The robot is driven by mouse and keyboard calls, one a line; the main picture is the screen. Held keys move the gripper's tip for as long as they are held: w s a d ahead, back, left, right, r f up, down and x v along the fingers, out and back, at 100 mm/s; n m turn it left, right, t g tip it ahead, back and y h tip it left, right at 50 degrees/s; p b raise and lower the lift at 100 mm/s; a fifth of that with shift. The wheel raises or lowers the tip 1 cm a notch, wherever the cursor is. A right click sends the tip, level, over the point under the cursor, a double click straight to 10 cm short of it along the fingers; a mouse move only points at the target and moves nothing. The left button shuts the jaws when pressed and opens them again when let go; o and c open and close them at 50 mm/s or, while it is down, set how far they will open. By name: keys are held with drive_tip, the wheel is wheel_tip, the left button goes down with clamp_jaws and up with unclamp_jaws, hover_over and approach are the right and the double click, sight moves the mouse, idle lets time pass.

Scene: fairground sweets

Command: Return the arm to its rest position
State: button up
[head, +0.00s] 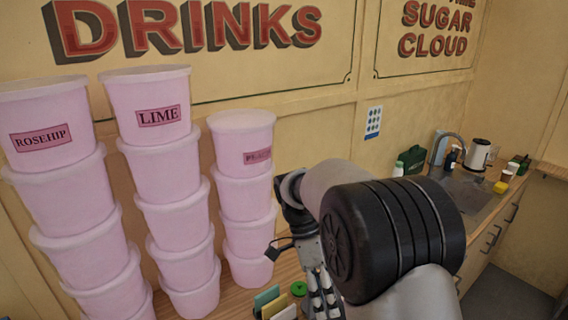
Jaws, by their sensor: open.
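My arm fills the middle and right foreground of the head view, with a large black ribbed joint in front. My gripper (324,297) hangs down at the bottom of the picture, left of that joint. It is open, and I see nothing held in it; its tips are near or past the lower edge. It is over or in front of the wooden counter (240,299), beside some small coloured packets or cards (268,301). I cannot tell its height above the counter.
Stacks of pink tubs, labelled ROSEHIP (50,190), LIME (170,180) and one partly hidden label (245,180), stand close on the left. A green round lid (298,288) is near the gripper. A sink (470,195), kettle (481,155) and yellow sponge (500,187) are at the far right.

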drive_tip(key=s+d+r+n+t+y+b, duration=0.2)
drive_tip(key=s+d+r+n+t+b, duration=0.25)
drive_tip(key=s+n, duration=0.45)
drive_tip(key=s+f+n+t+y+b, duration=0.1)
drive_tip(key=s+f+n+t+b, duration=0.3)
drive_tip(key=s+n, duration=0.5)
drive_tip(key=shift+s+d+f+t+b, duration=0.45)
drive_tip(key=shift+s+b, duration=0.25)
drive_tip(key=shift+s, duration=0.5)
